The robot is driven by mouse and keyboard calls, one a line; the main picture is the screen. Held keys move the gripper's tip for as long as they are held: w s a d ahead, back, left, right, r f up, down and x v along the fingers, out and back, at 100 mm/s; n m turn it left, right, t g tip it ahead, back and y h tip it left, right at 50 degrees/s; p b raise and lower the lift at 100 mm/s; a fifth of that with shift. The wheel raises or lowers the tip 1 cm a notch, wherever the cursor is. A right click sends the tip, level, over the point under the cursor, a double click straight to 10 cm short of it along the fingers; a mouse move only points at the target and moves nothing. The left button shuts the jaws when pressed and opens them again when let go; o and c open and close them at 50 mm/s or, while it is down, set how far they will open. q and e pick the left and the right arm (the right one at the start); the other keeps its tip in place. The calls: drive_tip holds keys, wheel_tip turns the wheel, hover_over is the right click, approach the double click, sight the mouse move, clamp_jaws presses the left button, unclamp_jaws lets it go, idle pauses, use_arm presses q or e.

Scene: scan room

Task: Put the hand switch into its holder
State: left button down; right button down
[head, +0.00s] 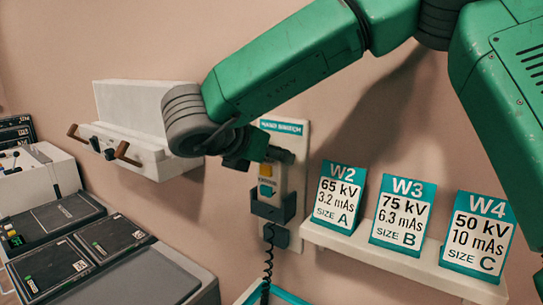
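How deep the switch sits is not clear. My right gripper (268,156) is at the top of the switch, with dark fingers close to it or touching it. My wrist partly hides the fingers, so their grip is unclear. My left gripper is not in view.
A black coiled cord (267,268) hangs below the holder. A white shelf (400,262) with cards W2, W3 and W4 is to the right. A white wall unit (130,105) with brown handles is to the left, above a console (40,185) and dark panels.

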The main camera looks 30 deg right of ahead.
drive_tip(key=c, duration=0.6)
unclamp_jaws()
drive_tip(key=shift+a, duration=0.1)
